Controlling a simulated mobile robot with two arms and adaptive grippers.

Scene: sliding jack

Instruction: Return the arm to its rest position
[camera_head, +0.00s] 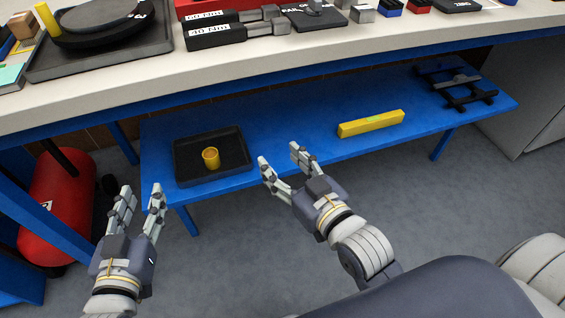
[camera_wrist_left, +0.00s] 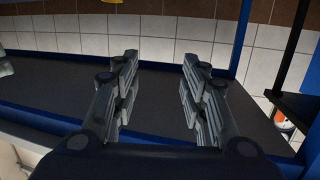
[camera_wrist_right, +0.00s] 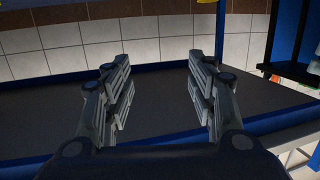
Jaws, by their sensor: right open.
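My left gripper (camera_head: 140,192) is at the lower left of the head view, over the grey floor in front of the blue lower shelf. Its two fingers are spread with nothing between them, as the left wrist view (camera_wrist_left: 160,70) also shows. My right gripper (camera_head: 278,156) is at the middle of the head view, its fingertips overlapping the front edge of the blue shelf in the picture. Its fingers are apart and empty, also in the right wrist view (camera_wrist_right: 157,70). I cannot tell how far either gripper is from the shelf.
The blue shelf (camera_head: 290,120) carries a black tray (camera_head: 236,172) with a yellow cylinder (camera_head: 210,158), a yellow bar (camera_head: 371,123) and a black metal frame (camera_head: 470,97). A workbench (camera_head: 330,52) with tools runs above it. Floor in front is clear.

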